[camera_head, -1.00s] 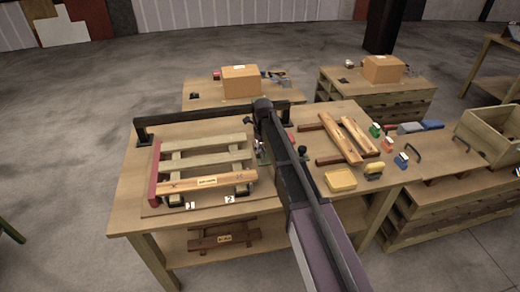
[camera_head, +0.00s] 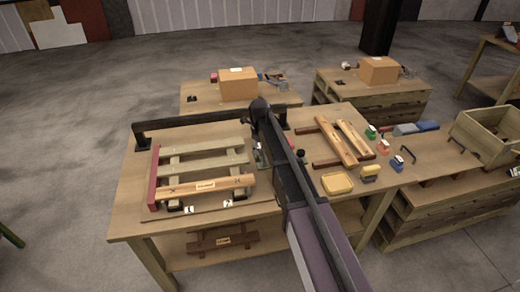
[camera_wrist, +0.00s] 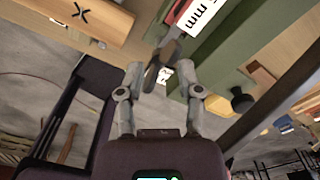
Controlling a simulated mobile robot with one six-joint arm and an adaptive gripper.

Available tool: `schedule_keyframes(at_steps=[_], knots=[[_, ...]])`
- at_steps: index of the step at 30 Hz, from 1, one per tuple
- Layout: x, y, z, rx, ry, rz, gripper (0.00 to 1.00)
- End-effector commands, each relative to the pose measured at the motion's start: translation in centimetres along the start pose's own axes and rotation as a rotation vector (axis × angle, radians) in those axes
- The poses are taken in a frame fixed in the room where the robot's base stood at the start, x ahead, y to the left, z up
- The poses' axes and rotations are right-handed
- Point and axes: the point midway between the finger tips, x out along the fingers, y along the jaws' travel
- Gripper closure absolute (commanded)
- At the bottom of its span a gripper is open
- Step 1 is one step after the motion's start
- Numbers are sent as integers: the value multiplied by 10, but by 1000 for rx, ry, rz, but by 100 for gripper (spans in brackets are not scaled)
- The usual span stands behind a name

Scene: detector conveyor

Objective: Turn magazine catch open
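My gripper (camera_wrist: 160,74) is open in the wrist view, its two grey fingers apart. A dark lever-like part (camera_wrist: 161,60), which looks like the magazine catch, shows between and beyond the fingertips. I cannot tell whether a finger touches it. A green body (camera_wrist: 232,38) with a white marked label (camera_wrist: 199,13) lies just beyond and to the right of it. In the head view my arm covers my gripper and most of this spot; only a small green part (camera_head: 260,158) shows beside the arm.
A slatted wooden frame (camera_head: 205,160) with a red end piece (camera_head: 154,178) lies left of my arm on the workbench (camera_head: 130,213). Loose planks (camera_head: 335,141), a yellow tray (camera_head: 338,183) and small coloured blocks lie to the right. A dark bar (camera_head: 190,122) runs along the back.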

Motion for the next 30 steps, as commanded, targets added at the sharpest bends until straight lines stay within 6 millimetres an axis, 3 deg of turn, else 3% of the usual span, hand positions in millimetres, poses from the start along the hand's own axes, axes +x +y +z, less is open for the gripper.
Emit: schedule_keyframes(at_steps=[30], knots=[[-53,0,0,0,0,0,54]])
